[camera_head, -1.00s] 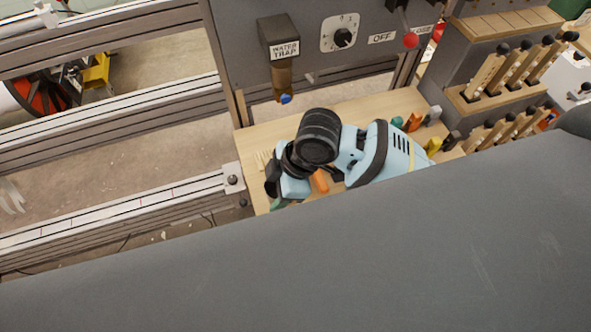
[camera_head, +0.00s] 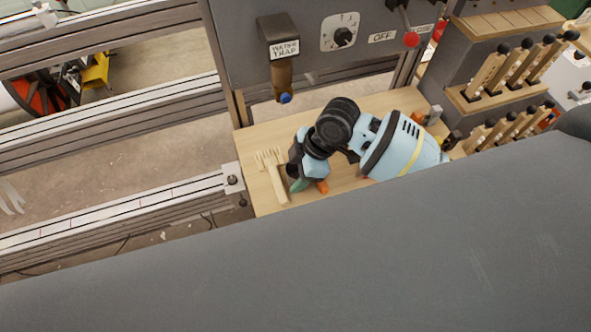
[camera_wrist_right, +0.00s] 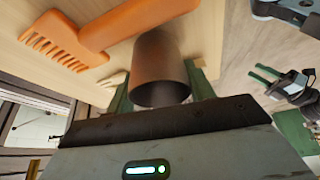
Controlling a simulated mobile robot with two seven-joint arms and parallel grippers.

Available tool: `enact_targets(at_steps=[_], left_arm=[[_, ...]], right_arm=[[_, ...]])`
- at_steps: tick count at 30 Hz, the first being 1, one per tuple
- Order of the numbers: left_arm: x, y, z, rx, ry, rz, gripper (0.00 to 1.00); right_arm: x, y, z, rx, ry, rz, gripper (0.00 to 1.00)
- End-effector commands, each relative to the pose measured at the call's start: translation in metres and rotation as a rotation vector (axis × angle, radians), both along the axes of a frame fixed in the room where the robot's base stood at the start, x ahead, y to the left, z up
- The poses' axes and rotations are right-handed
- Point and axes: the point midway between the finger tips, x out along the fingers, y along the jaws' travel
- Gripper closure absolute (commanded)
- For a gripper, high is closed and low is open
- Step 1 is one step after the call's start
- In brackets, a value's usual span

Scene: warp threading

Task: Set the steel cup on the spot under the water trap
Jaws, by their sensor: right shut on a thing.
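The cup (camera_wrist_right: 162,68) shows in the right wrist view, brownish in this light, with its dark open mouth facing the camera. My right gripper (camera_wrist_right: 160,95) is shut on it, with a green finger on each side. In the head view my right gripper (camera_head: 303,185) is over the wooden table, below and slightly right of the water trap (camera_head: 282,80); the cup is hidden there behind the gripper and wrist. The trap hangs from a grey panel and ends in a blue tip. What seems to be my left gripper (camera_wrist_right: 264,74) shows in the wrist view, its green fingers apart and empty.
A pale wooden comb (camera_head: 275,177) lies on the table (camera_head: 262,200) left of the right gripper. An orange toothed tool (camera_wrist_right: 100,32) shows in the wrist view. Tool racks (camera_head: 490,92) stand at right.

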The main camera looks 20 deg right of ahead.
Motion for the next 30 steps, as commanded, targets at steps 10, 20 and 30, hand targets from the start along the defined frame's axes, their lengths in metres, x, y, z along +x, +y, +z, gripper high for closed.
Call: enact_targets(at_steps=[10, 20, 30], left_arm=[[0.000, 0.000, 0.000, 0.000, 0.001, 0.000, 0.64], [0.000, 0.000, 0.000, -0.001, 0.000, 0.002, 0.64], [0.002, -0.001, 0.003, -0.002, -0.006, 0.002, 0.64]], right_arm=[[0.000, 0.000, -0.003, 0.001, -0.001, 0.001, 0.70], [0.000, 0.001, -0.004, 0.001, -0.001, 0.001, 0.25], [0.001, -0.003, 0.008, -0.001, -0.005, 0.000, 0.25]])
